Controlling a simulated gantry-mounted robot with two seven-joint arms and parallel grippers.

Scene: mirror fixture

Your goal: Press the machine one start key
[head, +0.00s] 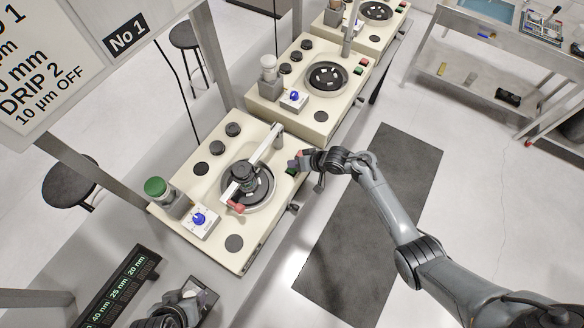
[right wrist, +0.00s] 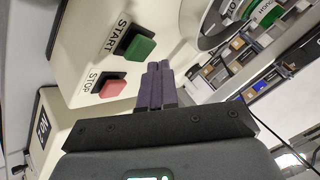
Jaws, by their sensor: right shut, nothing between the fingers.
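Machine one (head: 188,238) is the nearest cream polishing machine, under the "No 1" sign. In the right wrist view its green START key (right wrist: 139,48) and red STOP key (right wrist: 110,88) sit on the cream panel. My right gripper (head: 296,165) is at the machine's right edge and partly hides the keys in the head view. In the right wrist view its dark fingers (right wrist: 158,70) are shut and empty, just beside the green key; I cannot tell whether they touch it. My left gripper (head: 190,300) is at the bottom, near a small tray; its jaws are unclear.
Machine one carries a round plate with a swing arm (head: 257,158), a green-capped bottle (head: 156,188) and a blue knob (head: 199,218). A similar machine (head: 312,112) stands behind. A dark display (head: 122,287) is at lower left. A dark floor mat (head: 372,220) lies right of the bench.

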